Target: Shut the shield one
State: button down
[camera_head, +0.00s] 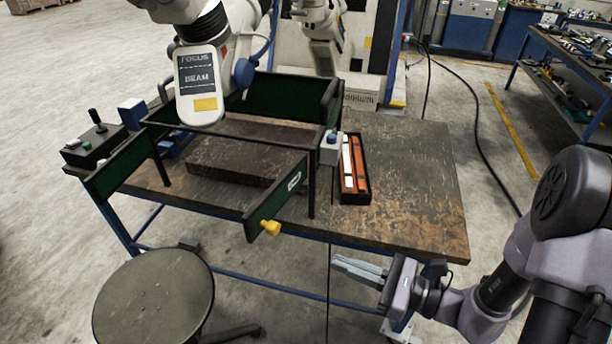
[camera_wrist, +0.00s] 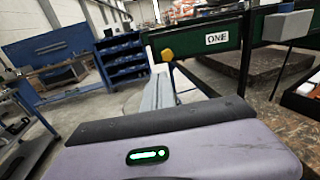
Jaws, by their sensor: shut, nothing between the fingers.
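Shield one (camera_head: 277,202) is a dark green, black-framed panel with a white label and a yellow knob (camera_head: 270,228) at its free lower end. It stands open, swung out from the enclosure's front right post over the table's front edge. In the wrist view the label on shield one (camera_wrist: 190,41) reads ONE, and the yellow knob (camera_wrist: 167,55) shows near its left end. My gripper (camera_head: 337,263) is shut and empty, in front of the table, to the right of and below the knob and apart from it. In the wrist view the fingers (camera_wrist: 158,80) point toward the panel.
Another green panel (camera_head: 125,162) stands swung out at the left. The enclosure holds a dark block (camera_head: 240,158) under a white arm labelled BEAM (camera_head: 199,85). A black tray (camera_head: 364,190) lies right of the enclosure. A round stool (camera_head: 155,300) stands at front left. The table's right side is clear.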

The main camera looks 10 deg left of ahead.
jog(key=w, duration=0.2)
jog(key=b, duration=0.3)
send_near(277, 231)
jog(key=shift+m+t, duration=0.4)
jog(key=x, duration=0.6)
jog(key=shift+s+a, duration=0.1)
jog(key=shift+a, duration=0.35)
jog(key=shift+a, duration=0.1)
